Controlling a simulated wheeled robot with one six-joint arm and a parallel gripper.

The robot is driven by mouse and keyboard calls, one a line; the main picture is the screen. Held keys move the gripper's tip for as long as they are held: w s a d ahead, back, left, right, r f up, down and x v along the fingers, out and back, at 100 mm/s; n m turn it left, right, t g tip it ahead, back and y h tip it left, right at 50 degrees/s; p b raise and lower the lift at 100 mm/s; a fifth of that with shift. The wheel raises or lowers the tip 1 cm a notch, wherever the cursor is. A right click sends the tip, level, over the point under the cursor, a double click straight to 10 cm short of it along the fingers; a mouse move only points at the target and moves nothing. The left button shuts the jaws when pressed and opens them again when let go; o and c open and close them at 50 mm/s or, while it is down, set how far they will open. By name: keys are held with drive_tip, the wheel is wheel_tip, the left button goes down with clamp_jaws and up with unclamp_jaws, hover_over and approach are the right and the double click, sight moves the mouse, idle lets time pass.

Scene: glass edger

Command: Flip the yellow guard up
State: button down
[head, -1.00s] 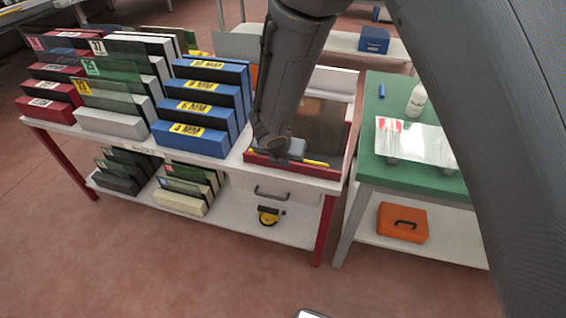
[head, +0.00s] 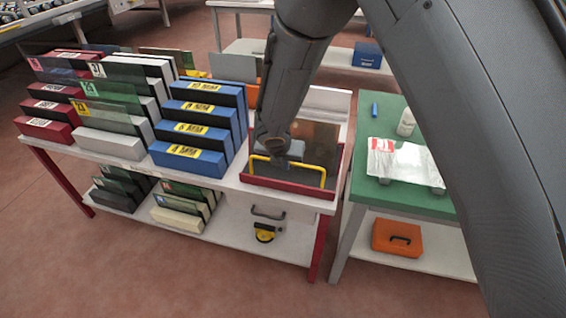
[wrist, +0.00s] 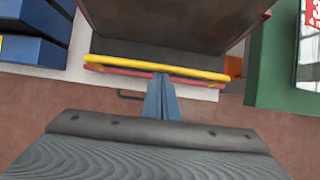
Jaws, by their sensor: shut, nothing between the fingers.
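The yellow guard (head: 315,166) is a bent bar on the red-rimmed unit (head: 290,187) at the right end of the white bench. It stands partly raised, tilted above the red front rim. In the wrist view the guard (wrist: 120,61) runs crosswise over the picture, with a dark surface beyond it. My gripper (head: 285,162) is at the middle of the guard. In the wrist view its closed blue-grey fingers (wrist: 161,82) reach the bar's near side, touching or nearly so. They hold nothing. My arm hides part of the unit in the head view.
Blue racks (head: 188,159) stand close left of the unit. A green table (head: 440,206) with a white bottle (head: 406,123) and a clear-and-red sheet (head: 400,160) is at the right. An orange case (head: 397,239) sits on its shelf. The floor in front is clear.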

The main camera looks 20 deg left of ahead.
drive_tip(key=shift+w+r, duration=0.4)
drive_tip(key=shift+w, duration=0.2)
drive_tip(key=shift+w+r, duration=0.4)
drive_tip(key=shift+w, duration=0.2)
drive_tip(key=s+f+b, duration=0.1)
drive_tip(key=s, duration=0.3)
drive_tip(key=w+r, duration=0.3)
drive_tip(key=r, duration=0.5)
drive_tip(key=shift+w+r+p, duration=0.25)
drive_tip(key=shift+r+p, duration=0.1)
drive_tip(key=shift+p, duration=0.05)
